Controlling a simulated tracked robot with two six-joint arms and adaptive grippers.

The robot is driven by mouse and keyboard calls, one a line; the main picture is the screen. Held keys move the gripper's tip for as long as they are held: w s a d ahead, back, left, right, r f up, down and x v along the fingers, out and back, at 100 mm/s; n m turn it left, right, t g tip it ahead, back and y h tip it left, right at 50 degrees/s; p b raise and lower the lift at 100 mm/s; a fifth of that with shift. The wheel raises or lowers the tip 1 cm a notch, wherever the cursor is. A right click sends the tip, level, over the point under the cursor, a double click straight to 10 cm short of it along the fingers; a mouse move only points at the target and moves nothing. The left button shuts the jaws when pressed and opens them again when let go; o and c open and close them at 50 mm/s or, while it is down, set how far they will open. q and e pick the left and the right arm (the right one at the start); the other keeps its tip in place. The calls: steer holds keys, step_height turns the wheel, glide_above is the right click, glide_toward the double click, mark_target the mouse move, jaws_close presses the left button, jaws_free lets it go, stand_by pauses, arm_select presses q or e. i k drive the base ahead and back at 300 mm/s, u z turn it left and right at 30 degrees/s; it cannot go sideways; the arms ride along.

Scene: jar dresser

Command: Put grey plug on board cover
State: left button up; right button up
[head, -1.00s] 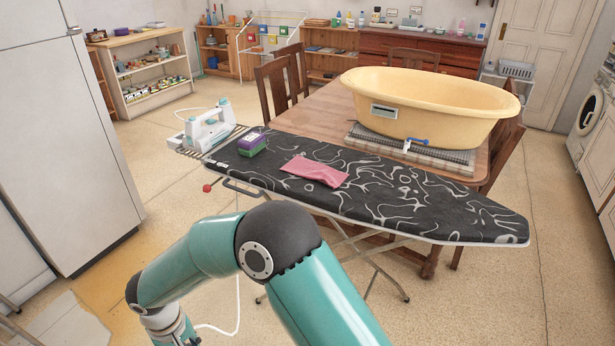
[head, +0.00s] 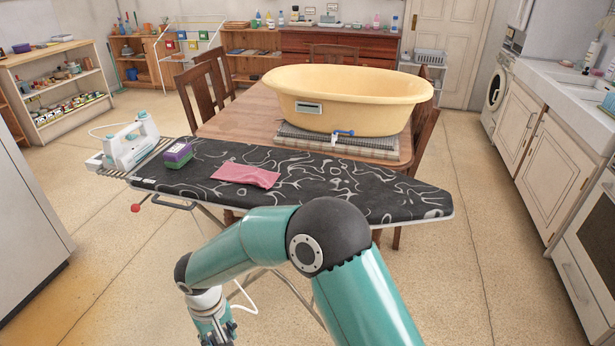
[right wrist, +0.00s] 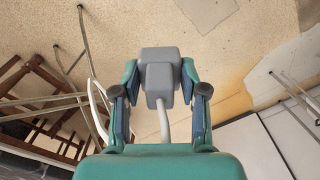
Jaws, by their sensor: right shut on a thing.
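The board cover (head: 335,190) is black with white swirls and lies on the ironing board across the middle of the head view. My right gripper (right wrist: 159,82) is shut on the grey plug (right wrist: 160,55), which sits between its fingers in the right wrist view. A white cord (right wrist: 164,118) runs from the plug. In the head view my right gripper (head: 213,328) is low at the bottom, in front of the board and below its surface. The plug cannot be made out there. My left gripper is not in view.
A pink cloth (head: 246,175) and a purple-green block (head: 176,154) lie on the cover. A white-teal iron (head: 130,145) stands at the board's left end. The cover's right part is bare. A table (head: 240,125) with a yellow tub (head: 350,100) stands behind.

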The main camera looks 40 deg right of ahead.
mark_target(324, 191)
steer(key=z, duration=0.6)
steer(key=i, duration=1.05)
steer(key=u, duration=0.05)
steer(key=k, duration=0.95)
steer(key=z, duration=0.2)
steer(key=i, duration=0.95)
steer(key=u, duration=0.1)
